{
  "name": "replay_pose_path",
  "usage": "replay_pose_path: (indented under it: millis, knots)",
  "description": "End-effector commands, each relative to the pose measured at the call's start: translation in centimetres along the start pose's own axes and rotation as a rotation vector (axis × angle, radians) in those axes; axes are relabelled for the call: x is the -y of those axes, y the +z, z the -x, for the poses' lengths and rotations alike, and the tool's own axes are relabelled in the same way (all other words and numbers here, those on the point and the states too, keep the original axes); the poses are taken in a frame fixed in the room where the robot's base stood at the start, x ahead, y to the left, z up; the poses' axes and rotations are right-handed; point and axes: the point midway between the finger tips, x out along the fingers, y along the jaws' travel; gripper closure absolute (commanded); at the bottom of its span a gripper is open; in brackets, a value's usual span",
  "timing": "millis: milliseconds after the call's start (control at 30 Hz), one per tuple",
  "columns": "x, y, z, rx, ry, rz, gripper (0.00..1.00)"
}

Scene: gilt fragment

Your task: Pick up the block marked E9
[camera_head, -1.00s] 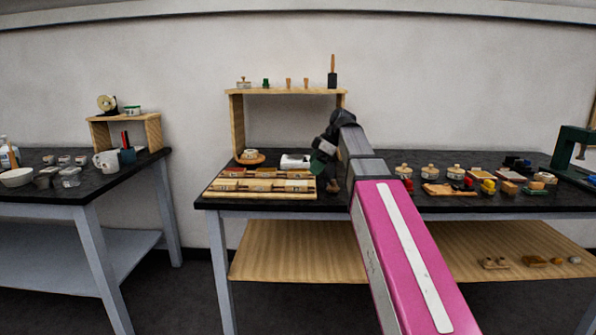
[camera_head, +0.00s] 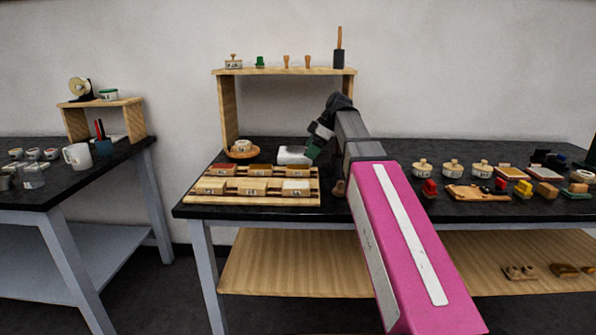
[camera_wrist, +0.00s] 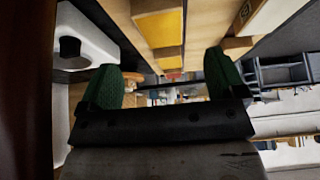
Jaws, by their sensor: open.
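Several small blocks sit in two rows on a slatted wooden rack (camera_head: 250,201) at the left of the middle table. The back row includes a reddish-brown block (camera_head: 228,170); the front row has tan blocks (camera_head: 253,189) and a pale-topped block (camera_head: 296,189). Their labels are too small to read, so I cannot tell which is E9. My gripper (camera_head: 313,148), with green fingers, is above and beside the rack's back right corner. In the wrist view my gripper (camera_wrist: 170,80) is open and empty, with yellow-topped blocks (camera_wrist: 160,28) beyond the fingers.
A white object (camera_head: 293,155) stands behind the rack, close to my gripper. A wooden shelf (camera_head: 283,71) rises behind. Round lidded pots (camera_head: 452,168) and other small items crowd the table's right side. A second table stands to the left.

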Motion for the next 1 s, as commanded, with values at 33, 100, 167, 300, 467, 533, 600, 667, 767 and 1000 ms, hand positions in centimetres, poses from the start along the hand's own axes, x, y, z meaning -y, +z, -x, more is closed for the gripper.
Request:
replay_pose_path:
  millis: [33,100,167,300,467,533,600,667,767,1000]
  knots:
    - [0.1,0.1,-0.9,0.000,-0.002,-0.001,0.11]
    - [0.1,0.0,-1.9,0.000,-0.002,-0.001,0.11]
    - [0.1,0.0,-2.6,0.000,-0.001,0.000,0.11]
    - [0.0,0.0,-3.4,0.000,-0.001,0.000,0.11]
    - [0.1,-0.3,-4.8,0.000,-0.001,0.000,0.11]
    - [0.2,-0.4,-5.9,0.001,-0.002,0.000,0.11]
    - [0.2,-0.4,-6.9,0.001,-0.002,0.000,0.11]
    - [0.2,-0.4,-7.6,0.001,-0.001,0.000,0.11]
    - [0.2,-0.4,-8.2,0.001,-0.001,0.000,0.11]
    - [0.1,-0.4,-8.2,0.001,0.000,-0.001,0.24]
